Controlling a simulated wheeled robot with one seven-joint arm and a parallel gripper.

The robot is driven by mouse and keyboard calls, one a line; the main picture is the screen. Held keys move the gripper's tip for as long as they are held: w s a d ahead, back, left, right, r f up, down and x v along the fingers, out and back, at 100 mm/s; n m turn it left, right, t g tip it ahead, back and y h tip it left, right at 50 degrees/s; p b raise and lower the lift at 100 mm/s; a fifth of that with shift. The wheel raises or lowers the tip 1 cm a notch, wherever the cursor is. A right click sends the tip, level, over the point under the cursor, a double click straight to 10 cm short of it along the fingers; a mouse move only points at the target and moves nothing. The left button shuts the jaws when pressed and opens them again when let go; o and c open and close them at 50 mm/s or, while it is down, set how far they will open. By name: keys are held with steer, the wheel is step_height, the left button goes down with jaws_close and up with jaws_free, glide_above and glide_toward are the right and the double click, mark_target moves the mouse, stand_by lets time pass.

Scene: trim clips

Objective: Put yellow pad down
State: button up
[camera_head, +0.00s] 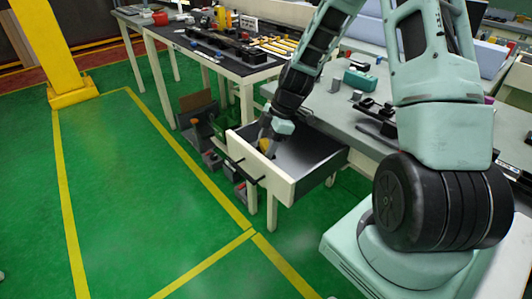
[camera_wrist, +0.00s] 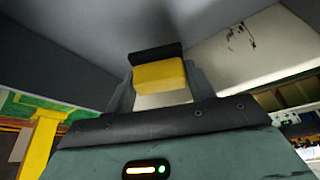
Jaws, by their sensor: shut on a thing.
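The yellow pad (camera_wrist: 160,75) sits between the two fingers of my gripper (camera_wrist: 162,88) in the wrist view, with a black strip along its far edge. In the head view my gripper (camera_head: 267,143) is low inside the open drawer (camera_head: 262,166), near its left wall, and a bit of yellow shows at the fingers. My gripper is shut on the pad. In the wrist view the drawer's dark inside and pale wall (camera_wrist: 235,50) lie beyond the pad. I cannot tell whether the pad touches the drawer floor.
The drawer hangs out from a grey-topped workbench (camera_head: 340,108) holding a teal box (camera_head: 360,79) and black fixtures. Crates (camera_head: 220,125) stand on the floor left of the drawer. A second table with tools is behind. The green floor at left is clear.

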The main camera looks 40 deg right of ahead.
steer(key=shift+f, duration=1.7)
steer(key=shift+f, duration=0.15)
steer(key=o, duration=1)
steer(key=shift+o, duration=0.2)
